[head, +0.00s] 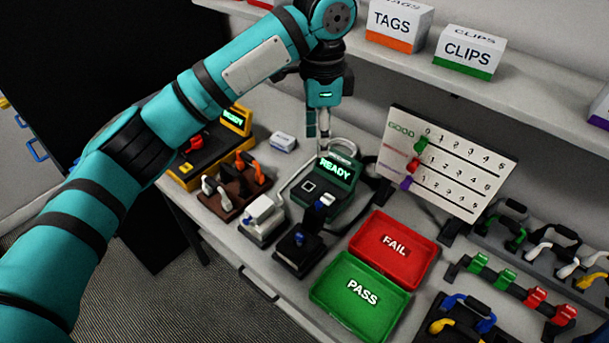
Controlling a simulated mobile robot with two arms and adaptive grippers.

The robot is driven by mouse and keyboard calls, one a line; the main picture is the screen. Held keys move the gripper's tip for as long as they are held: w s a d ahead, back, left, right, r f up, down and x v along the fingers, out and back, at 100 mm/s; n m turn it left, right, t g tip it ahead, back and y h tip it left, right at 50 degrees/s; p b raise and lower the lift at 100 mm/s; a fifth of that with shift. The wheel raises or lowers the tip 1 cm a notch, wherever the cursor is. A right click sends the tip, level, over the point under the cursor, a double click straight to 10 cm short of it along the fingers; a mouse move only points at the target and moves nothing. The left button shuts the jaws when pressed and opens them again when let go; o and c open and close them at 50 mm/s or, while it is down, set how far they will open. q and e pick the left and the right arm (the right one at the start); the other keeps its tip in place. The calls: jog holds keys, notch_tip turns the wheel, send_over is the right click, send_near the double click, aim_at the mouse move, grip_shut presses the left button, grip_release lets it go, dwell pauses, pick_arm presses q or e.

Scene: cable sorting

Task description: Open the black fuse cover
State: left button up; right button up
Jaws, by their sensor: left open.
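A small black box (300,256) with a blue piece on top stands on the table in front of the green tester; I take it as the one with the black fuse cover. My left gripper (318,133) points down, open and empty, above and behind the green tester (330,183), whose screen reads READY. It is well apart from the black box. My right gripper is not in view.
The green PASS tray (335,302) and red FAIL tray (425,258) lie right of the black box. A brown rack (235,203) and a yellow tester (192,165) stand left. A white score board (470,160) stands behind the trays. A shelf (450,73) hangs above.

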pick_arm(q)
jog(key=p, duration=0.2)
send_over(319, 203)
notch_tip(319, 203, down, 12)
jog(key=shift+f, duration=0.2)
notch_tip(319, 203, down, 3)
jog(key=shift+f, duration=0.65)
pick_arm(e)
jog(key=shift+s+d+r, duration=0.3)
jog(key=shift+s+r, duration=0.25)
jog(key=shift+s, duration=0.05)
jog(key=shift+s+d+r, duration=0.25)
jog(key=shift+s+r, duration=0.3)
pick_arm(q)
jog(key=c, duration=0.7)
grip_shut()
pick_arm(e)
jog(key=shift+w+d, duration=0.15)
